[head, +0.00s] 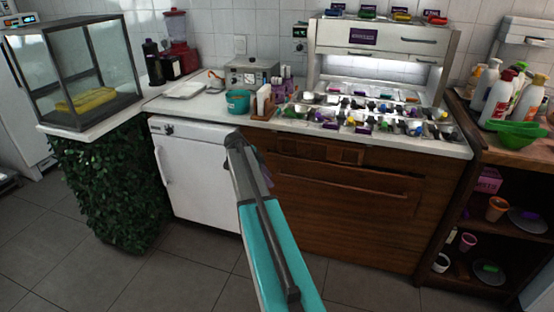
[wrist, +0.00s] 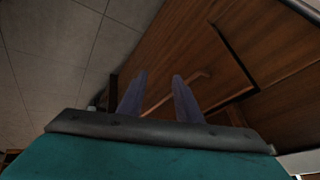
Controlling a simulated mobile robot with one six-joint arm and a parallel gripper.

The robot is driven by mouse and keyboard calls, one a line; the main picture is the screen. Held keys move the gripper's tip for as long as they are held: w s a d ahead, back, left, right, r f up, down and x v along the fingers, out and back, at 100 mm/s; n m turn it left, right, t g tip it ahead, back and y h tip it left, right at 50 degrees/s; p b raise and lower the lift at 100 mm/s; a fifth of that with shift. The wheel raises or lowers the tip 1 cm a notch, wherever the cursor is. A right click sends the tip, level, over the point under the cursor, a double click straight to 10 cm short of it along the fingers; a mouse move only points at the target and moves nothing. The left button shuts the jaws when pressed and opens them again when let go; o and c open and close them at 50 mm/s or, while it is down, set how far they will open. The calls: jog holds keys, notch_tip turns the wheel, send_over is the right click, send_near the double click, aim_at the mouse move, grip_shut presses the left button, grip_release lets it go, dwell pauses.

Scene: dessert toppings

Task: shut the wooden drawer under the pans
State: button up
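The wooden drawer (head: 345,190) is a wide brown front in the cabinet under the pans (head: 365,112), with a long thin handle line across its upper part. From this angle I cannot tell how far it stands out. In the wrist view, brown wood panels (wrist: 195,45) with dark gaps fill the upper right, and a thin wooden bar (wrist: 178,92) runs behind my fingers. My gripper (wrist: 160,76) has its two purple-grey fingers apart with nothing held between them. In the head view my gripper (head: 265,172) is mostly hidden by my arm, in front of the cabinet's left end.
A white under-counter fridge (head: 195,175) stands left of the wooden cabinet. A plant-covered stand (head: 105,185) holds a glass case at the left. An open wooden shelf (head: 455,215) stands at the right. The grey tile floor (head: 175,275) in front is clear.

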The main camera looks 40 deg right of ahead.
jog(key=s+a+f+n+y, duration=0.1)
jog(key=s+a+f+n, duration=0.3)
jog(key=a+f, duration=0.45)
jog(key=s+a+f+n+g+y, duration=0.1)
jog(key=s+a+f+n, duration=0.35)
jog(key=a+f, duration=0.4)
jog(key=s+a+f+n+y, duration=0.1)
jog(key=s+a+f+n, duration=0.3)
jog(key=a+f, duration=0.45)
jog(key=s+a+f+n+g+y, duration=0.1)
jog(key=s+a+f+n, duration=0.3)
jog(key=s, duration=0.5)
jog(key=s+a+f+n+g+y, duration=0.1)
jog(key=s+a+f+n, duration=0.3)
jog(key=s+a, duration=0.4)
jog(key=s+a+f+n+g+y, duration=0.1)
jog(key=s+a+f+n, duration=0.3)
jog(key=s+a, duration=0.3)
jog(key=s, duration=0.4)
jog(key=shift+s+f, duration=0.15)
jog(key=shift+f, duration=0.05)
jog(key=shift+a+n, duration=0.15)
jog(key=shift+n, duration=0.1)
